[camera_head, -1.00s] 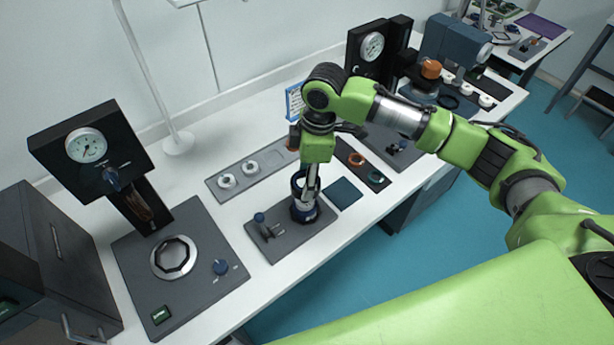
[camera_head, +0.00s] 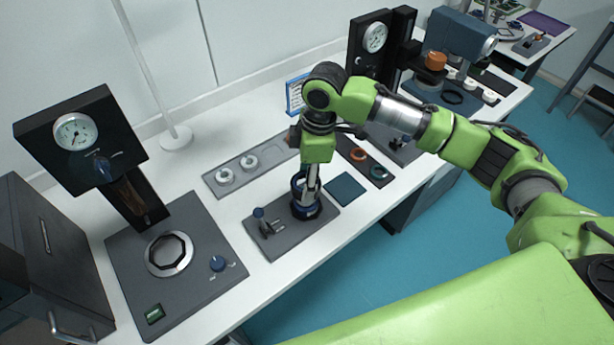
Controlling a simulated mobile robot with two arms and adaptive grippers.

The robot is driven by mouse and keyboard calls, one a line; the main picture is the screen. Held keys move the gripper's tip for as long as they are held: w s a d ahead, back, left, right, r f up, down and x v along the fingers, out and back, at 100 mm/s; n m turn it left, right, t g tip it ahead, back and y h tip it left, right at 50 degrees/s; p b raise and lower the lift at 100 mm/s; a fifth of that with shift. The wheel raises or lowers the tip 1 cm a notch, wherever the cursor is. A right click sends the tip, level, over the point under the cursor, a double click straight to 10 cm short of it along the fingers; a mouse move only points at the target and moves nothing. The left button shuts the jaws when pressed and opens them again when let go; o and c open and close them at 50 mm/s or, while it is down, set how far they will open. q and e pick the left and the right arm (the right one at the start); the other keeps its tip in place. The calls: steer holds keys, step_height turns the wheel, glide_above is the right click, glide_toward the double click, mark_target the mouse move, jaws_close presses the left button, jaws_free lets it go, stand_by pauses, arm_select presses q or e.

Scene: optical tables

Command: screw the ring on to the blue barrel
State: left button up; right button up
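The blue barrel (camera_head: 306,211) stands upright on a dark grey fixture plate (camera_head: 272,244) at the front of the bench. A blue rim (camera_head: 297,184) shows at its upper part; I cannot tell whether this is the ring or part of the barrel. My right gripper (camera_head: 310,192) points down at the barrel, with a finger in front of it. The fingers cover much of the barrel, and I cannot tell how far they are closed. My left gripper is not in view.
A small clamp (camera_head: 265,222) stands on the plate left of the barrel. A grey tray (camera_head: 218,188) with pale rings lies behind. A dark tray holds an orange ring (camera_head: 358,154) and a green ring (camera_head: 378,172). A gauge station (camera_head: 170,254) stands left, a dark teal pad (camera_head: 345,189) right.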

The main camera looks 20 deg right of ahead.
steer(key=shift+f, duration=0.55)
stand_by(0.4)
steer(key=shift+f+p, duration=0.1)
steer(key=shift+p, duration=0.55)
steer(key=shift+f, duration=0.85)
stand_by(0.7)
steer(key=shift+p, duration=0.75)
stand_by(0.9)
steer(key=shift+f+p, duration=0.5)
steer(key=shift+p, duration=0.2)
stand_by(1.3)
